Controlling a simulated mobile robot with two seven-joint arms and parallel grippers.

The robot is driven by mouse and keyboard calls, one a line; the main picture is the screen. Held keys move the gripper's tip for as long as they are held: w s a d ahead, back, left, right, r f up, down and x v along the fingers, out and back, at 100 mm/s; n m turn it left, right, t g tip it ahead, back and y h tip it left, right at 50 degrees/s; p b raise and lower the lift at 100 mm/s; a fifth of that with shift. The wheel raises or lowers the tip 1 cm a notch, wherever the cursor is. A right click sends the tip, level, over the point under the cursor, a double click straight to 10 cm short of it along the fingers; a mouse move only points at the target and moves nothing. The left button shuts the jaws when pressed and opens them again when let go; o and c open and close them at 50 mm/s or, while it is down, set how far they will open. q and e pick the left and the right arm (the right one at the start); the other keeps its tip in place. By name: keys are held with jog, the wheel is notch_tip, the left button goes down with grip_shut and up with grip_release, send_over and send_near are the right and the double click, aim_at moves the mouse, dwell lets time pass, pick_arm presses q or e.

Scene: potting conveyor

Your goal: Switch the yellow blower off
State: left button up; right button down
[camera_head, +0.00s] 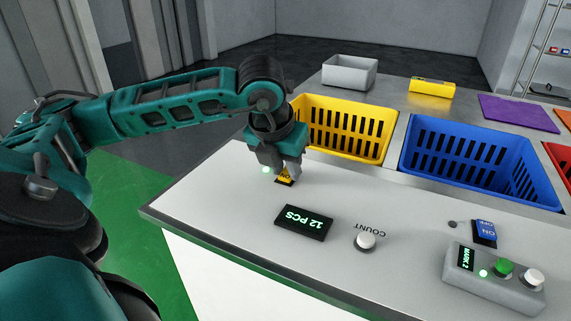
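A small yellow rocker switch with a dark base (286,178) sits on the light worktop, in front of the yellow basket. My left gripper (282,168) points down right at the switch and hides much of it, including most of its lettering. I cannot tell whether its fingers touch the switch or how far apart they are. A small round lamp (265,169) beside the switch glows green. My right gripper is not in view.
A display reading "12 PCS" (304,223) and a white COUNT button (366,239) lie nearer. A blue switch (485,233), a dark lamp (452,224) and a grey button box (494,279) are at right. Yellow (346,148) and blue (466,185) baskets stand behind.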

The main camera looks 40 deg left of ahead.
pick_arm(q)
grip_shut()
jog(key=g+p, duration=0.1)
jog(key=p, duration=0.1)
jog(key=w+r+g+h+p, duration=0.1)
jog(key=g+p, duration=0.1)
jog(key=p, duration=0.1)
jog(key=shift+a, duration=0.15)
jog(key=shift+f+p, duration=0.1)
jog(key=shift+p, duration=0.3)
jog(key=shift+f+g, duration=0.15)
jog(key=shift+g, duration=0.35)
jog(key=o, duration=0.5)
grip_release()
jog(key=shift+f, duration=0.1)
jog(key=shift+o, duration=0.2)
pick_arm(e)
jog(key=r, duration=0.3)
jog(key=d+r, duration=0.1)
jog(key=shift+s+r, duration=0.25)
